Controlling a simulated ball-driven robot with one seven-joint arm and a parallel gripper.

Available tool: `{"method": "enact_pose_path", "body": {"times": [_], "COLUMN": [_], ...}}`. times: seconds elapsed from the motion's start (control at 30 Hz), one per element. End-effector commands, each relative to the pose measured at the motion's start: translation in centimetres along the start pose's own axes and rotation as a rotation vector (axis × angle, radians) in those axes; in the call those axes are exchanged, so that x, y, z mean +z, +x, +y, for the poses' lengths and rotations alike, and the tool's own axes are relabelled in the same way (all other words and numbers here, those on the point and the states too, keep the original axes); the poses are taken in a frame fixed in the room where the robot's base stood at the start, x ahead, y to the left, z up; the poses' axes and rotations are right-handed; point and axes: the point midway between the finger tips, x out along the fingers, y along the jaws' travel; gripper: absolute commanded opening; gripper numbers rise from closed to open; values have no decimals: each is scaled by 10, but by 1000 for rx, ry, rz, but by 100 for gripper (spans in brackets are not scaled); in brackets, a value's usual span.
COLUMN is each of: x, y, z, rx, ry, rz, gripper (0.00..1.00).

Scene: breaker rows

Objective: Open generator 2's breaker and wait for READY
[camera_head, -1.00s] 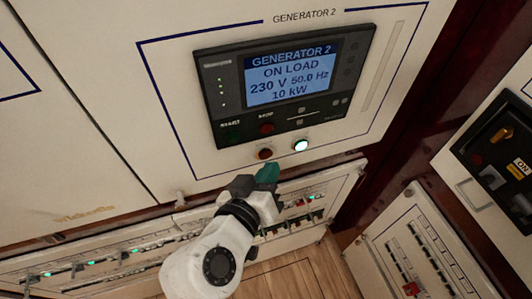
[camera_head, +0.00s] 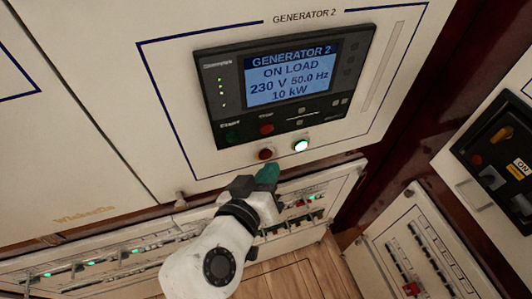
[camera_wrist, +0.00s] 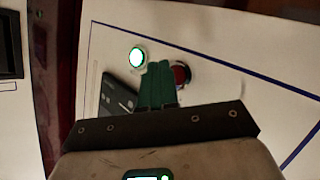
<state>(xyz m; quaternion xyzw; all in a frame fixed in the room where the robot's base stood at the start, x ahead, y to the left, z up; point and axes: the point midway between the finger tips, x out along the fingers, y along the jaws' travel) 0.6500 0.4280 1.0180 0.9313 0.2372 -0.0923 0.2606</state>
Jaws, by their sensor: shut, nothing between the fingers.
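The Generator 2 controller (camera_head: 287,86) is on the upright white panel. Its screen (camera_head: 291,77) reads GENERATOR 2, ON LOAD, 230 V, 50.0 Hz, 10 kW. Below it are a dark red button (camera_head: 265,154) and a lit green button (camera_head: 301,145). My gripper (camera_head: 268,174) is shut and empty, with its green fingertips just below the red button. In the wrist view the fingers (camera_wrist: 160,84) lie beside the red button (camera_wrist: 181,75), partly covering its edge, with the green button (camera_wrist: 137,57) on the other side. I cannot tell whether they touch the red button.
Lower panels with rows of breakers (camera_head: 305,222) and small green lights run beneath my gripper. At the right is a black switch unit (camera_head: 497,147) with a yellow handle and ON label. Wooden floor (camera_head: 290,277) shows at the bottom.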

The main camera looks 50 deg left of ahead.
Motion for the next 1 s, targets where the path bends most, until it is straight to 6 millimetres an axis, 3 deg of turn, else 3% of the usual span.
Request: {"method": "enact_pose_path", "body": {"times": [1.0], "x": [-4], "y": [6], "z": [-4], "rx": [0], "ry": [0], "rz": [0], "gripper": [0]}}
